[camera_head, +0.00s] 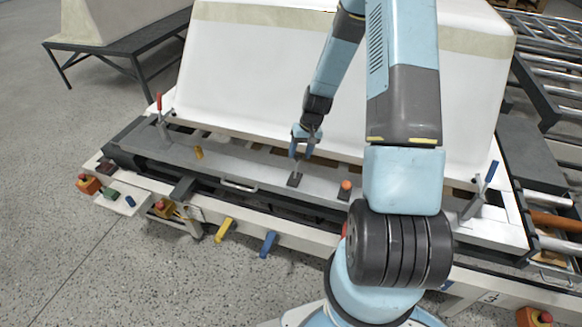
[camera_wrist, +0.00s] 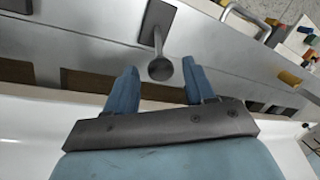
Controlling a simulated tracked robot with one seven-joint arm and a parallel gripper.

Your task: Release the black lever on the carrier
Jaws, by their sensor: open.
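The black lever (camera_head: 294,180) stands on the metal top of the carrier (camera_head: 240,166), near its middle. In the wrist view, its dark base plate (camera_wrist: 156,20) lies on the carrier, and a thin rod leads to a round grey knob (camera_wrist: 160,69). My gripper (camera_head: 301,150) points down over the lever, with its two blue fingers apart. In the wrist view the knob appears between the fingertips, with a gap on each side. I cannot tell how deep it sits between them.
A large white bathtub shell (camera_head: 260,70) rises close behind my gripper. A red-handled clamp (camera_head: 159,106) stands at the left and a blue-handled clamp (camera_head: 490,175) at the right. An orange knob (camera_head: 346,186), a yellow lever (camera_head: 224,230) and a blue lever (camera_head: 268,244) are nearby.

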